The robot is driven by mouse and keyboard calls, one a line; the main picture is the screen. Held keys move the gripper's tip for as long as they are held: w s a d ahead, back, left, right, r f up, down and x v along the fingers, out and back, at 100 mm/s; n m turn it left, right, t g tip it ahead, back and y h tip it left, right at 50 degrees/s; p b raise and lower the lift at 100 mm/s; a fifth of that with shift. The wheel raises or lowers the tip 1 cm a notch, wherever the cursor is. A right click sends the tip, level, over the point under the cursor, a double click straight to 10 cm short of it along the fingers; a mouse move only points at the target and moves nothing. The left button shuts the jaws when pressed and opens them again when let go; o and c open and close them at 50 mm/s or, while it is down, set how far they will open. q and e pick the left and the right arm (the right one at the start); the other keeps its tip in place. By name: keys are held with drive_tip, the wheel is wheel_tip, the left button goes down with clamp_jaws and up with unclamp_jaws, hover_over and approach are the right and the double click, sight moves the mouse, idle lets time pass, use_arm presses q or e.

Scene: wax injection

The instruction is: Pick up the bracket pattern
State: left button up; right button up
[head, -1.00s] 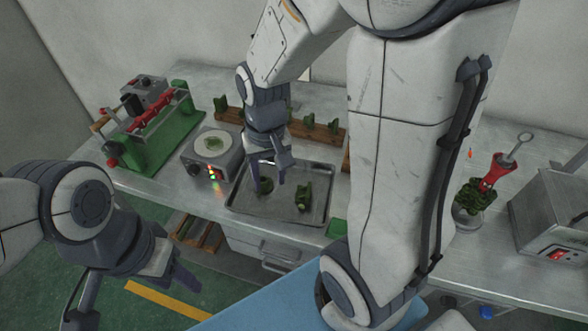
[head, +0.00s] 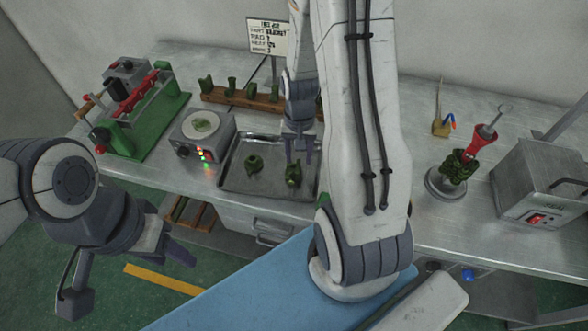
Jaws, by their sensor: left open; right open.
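Two green wax patterns lie apart in the metal tray (head: 238,186): a rounded, ring-like one (head: 254,164) on the left and a taller, lumpy one (head: 293,176) on the right. I cannot tell for sure which is the bracket pattern. My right gripper (head: 299,157) points down over the right-hand pattern, its fingers apart and just above or beside its top. Contact cannot be made out. My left gripper (head: 128,282) is open and empty in front of the bench, over the floor, far from the tray.
A wooden rack (head: 243,99) with several green patterns stands behind the tray, partly hidden by my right arm. Left are a hotplate-like box (head: 203,135) and a green clamp machine (head: 150,125). Right are a green wax tree (head: 457,170) and a metal box (head: 540,185).

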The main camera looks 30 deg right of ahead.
sight(298, 165)
drive_tip(key=shift+f, duration=1.55)
drive_tip(key=shift+c, duration=0.3)
clamp_jaws()
drive_tip(key=shift+r, duration=0.1)
